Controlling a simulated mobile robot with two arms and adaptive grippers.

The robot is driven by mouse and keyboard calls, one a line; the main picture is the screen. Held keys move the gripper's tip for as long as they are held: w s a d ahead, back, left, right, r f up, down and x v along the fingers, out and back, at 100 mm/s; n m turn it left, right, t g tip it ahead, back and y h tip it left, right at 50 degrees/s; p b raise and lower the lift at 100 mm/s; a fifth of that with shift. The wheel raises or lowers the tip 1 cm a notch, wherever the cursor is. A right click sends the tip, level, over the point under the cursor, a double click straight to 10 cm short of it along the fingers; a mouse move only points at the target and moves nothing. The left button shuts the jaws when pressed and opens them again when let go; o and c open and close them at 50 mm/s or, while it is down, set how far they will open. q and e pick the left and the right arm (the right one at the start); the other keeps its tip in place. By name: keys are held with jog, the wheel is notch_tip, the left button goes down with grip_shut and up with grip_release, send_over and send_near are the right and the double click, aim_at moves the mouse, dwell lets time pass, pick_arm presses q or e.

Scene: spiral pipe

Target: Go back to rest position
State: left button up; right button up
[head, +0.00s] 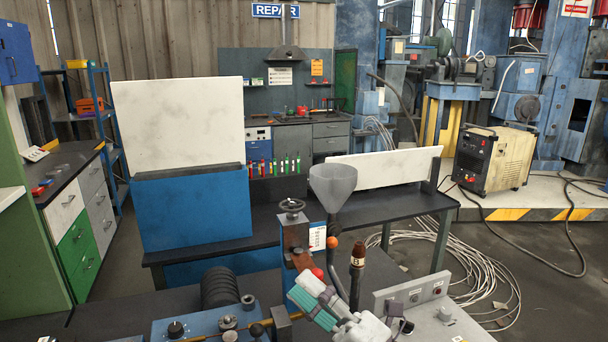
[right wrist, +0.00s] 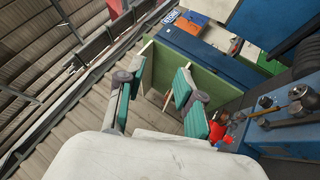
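My right gripper (head: 308,298) shows at the bottom middle of the head view, with teal finger pads and a light grey body. The right wrist view shows its two fingers apart with nothing held between them, so the gripper (right wrist: 158,86) is open. In the head view it is in front of the blue machine column with a brown block (head: 295,232) and a handwheel. A black ribbed spiral pipe (head: 222,287) stands on a blue machine to its left. My left gripper is not in view.
A grey funnel (head: 333,184) and a dark post (head: 357,256) stand close to the right gripper. A grey control box (head: 425,300) is to the right. A dark table (head: 400,207) with white and blue panels is behind. Cables lie on the floor at right.

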jog(key=w+d+f+m+t+h, duration=0.3)
jog(key=d+f+m+t+h, duration=0.3)
jog(key=d+m+h, duration=0.65)
jog(key=s+d+f+m+g+h, duration=0.3)
jog(key=f+m, duration=0.3)
jog(key=f, duration=0.1)
jog(key=s+d+f+m+g+h, duration=0.2)
jog(key=f+m+h, duration=0.2)
jog(key=f+m, duration=0.3)
jog(key=s+d+f+m+g, duration=0.1)
jog(key=s+f+m+g, duration=0.1)
jog(key=s+f+g, duration=0.6)
jog(key=s+d+f+m+g, duration=0.1)
jog(key=s+d+f+g, duration=0.15)
jog(key=s+f, duration=0.7)
jog(key=s+a+f+g, duration=0.1)
jog(key=s+f, duration=0.1)
jog(key=f, duration=0.9)
jog(key=s+f, duration=0.2)
jog(key=f, duration=0.9)
jog(key=s+d+f+g, duration=0.1)
jog(key=s+d+f, duration=0.2)
jog(key=s+f, duration=1.3)
jog(key=shift+s+f, duration=0.25)
jog(key=shift+s, duration=0.2)
jog(key=shift+g, duration=0.25)
